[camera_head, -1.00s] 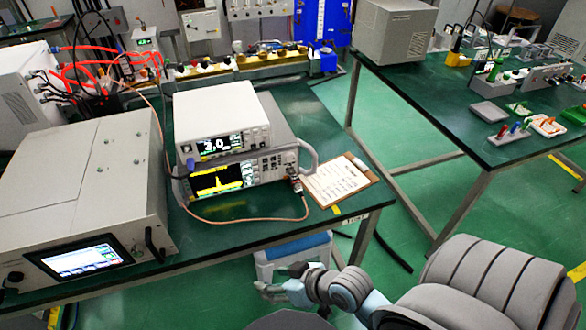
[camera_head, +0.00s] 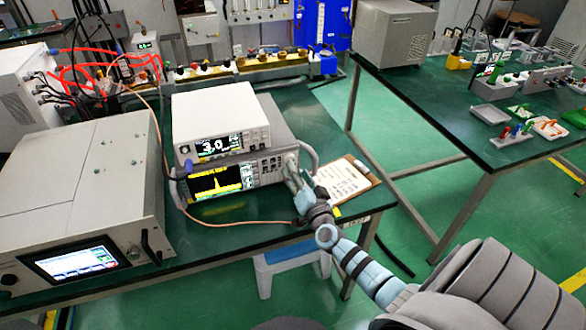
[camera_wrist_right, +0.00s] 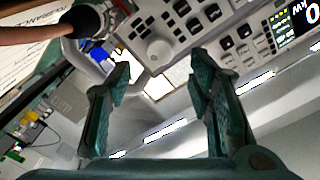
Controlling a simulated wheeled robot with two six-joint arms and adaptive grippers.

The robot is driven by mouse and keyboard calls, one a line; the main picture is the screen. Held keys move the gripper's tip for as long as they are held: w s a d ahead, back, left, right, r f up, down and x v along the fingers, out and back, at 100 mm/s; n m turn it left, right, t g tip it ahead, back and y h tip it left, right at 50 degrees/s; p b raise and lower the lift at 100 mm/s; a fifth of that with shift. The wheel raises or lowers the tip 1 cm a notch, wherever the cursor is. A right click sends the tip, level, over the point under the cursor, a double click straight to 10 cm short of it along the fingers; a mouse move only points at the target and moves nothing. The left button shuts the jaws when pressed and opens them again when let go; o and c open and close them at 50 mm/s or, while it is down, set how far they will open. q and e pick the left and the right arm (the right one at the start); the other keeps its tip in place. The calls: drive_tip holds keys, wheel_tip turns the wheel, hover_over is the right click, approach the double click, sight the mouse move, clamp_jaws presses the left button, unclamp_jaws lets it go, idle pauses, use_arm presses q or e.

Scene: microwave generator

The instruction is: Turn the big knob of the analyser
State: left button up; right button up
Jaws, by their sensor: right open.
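The analyser (camera_head: 218,180) is a grey instrument with a yellow trace on its screen, standing on the green table. Its big knob (camera_wrist_right: 159,51) is pale and round in the right wrist view, on the panel ahead, between the fingertip lines. In the head view the knob is hidden behind my right gripper (camera_head: 292,172), which is at the right end of the analyser's front. In the wrist view my right gripper (camera_wrist_right: 160,75) is open, with a finger on either side of the knob's line; I cannot tell whether it touches. My left gripper is not in view.
A white meter (camera_head: 222,120) sits on top of the analyser. A brown cable (camera_head: 240,222) hangs from its front, its dark connector (camera_wrist_right: 82,20) close beside the knob. A clipboard (camera_head: 345,182) lies right of it. A large grey box (camera_head: 80,190) stands left.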

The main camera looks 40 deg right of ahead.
drive_tip(key=x, duration=0.1)
drive_tip(key=b+x, duration=0.1)
drive_tip(key=x, duration=0.1)
drive_tip(key=shift+w+d+f, duration=0.1)
drive_tip(key=shift+w+f, duration=0.15)
drive_tip(key=shift+w+d+r, duration=0.15)
drive_tip(key=shift+w, duration=0.3)
clamp_jaws()
drive_tip(key=m, duration=0.4)
unclamp_jaws()
drive_tip(key=v, duration=1.2)
